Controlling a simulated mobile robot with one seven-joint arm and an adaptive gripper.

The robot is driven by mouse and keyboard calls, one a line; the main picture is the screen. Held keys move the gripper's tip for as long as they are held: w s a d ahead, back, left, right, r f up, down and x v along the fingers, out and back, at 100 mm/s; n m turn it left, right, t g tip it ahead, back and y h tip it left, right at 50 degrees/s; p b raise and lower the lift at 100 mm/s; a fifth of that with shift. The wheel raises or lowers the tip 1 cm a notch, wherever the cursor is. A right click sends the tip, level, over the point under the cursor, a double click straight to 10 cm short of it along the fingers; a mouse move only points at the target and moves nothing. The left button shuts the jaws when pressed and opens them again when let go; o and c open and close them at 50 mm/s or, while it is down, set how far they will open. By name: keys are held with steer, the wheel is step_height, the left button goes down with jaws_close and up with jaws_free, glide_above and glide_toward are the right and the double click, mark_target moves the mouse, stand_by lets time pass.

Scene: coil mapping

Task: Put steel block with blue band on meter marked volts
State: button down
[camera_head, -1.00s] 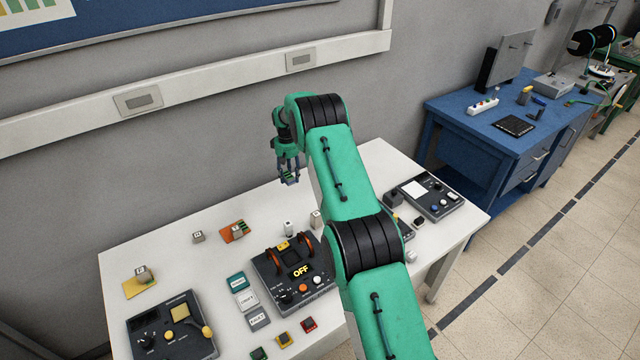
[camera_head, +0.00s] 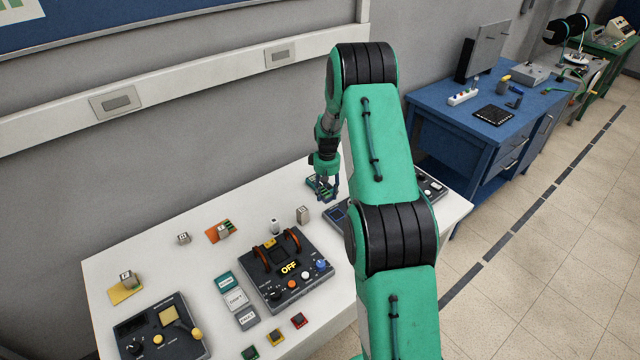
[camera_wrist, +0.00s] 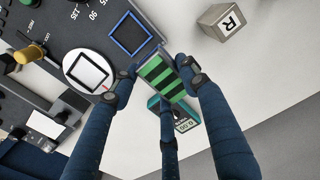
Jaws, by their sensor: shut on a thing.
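I can make out neither a blue band nor the word volts.
In the wrist view, a dark instrument (camera_wrist: 60,40) with a blue-framed square and a round white pad lies beside the fingers. A console reading OFF (camera_head: 285,268) and a left panel (camera_head: 155,335) occupy the table (camera_head: 130,255).

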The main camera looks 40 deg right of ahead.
steer(key=shift+s+d, duration=0.1)
steer(key=shift+s, duration=0.25)
steer(key=shift+w, duration=0.1)
steer(key=shift+w+d+f, duration=0.25)
steer(key=shift+w+d, duration=1.05)
steer(key=shift+w, duration=1)
steer(key=shift+w+d+f, duration=0.2)
steer(key=shift+w+d, duration=1.05)
steer(key=shift+w, duration=1.1)
steer(key=shift+w+d+f, duration=0.25)
steer(key=shift+w+d, duration=1.05)
steer(key=shift+w, duration=1)
steer(key=shift+f+b, duration=0.3)
steer(key=shift+f, duration=1.45)
steer(key=shift+f, duration=0.1)
steer(key=c, duration=0.9)
jaws_free()
steer(key=shift+s+f, duration=0.1)
steer(key=shift+c, duration=0.2)
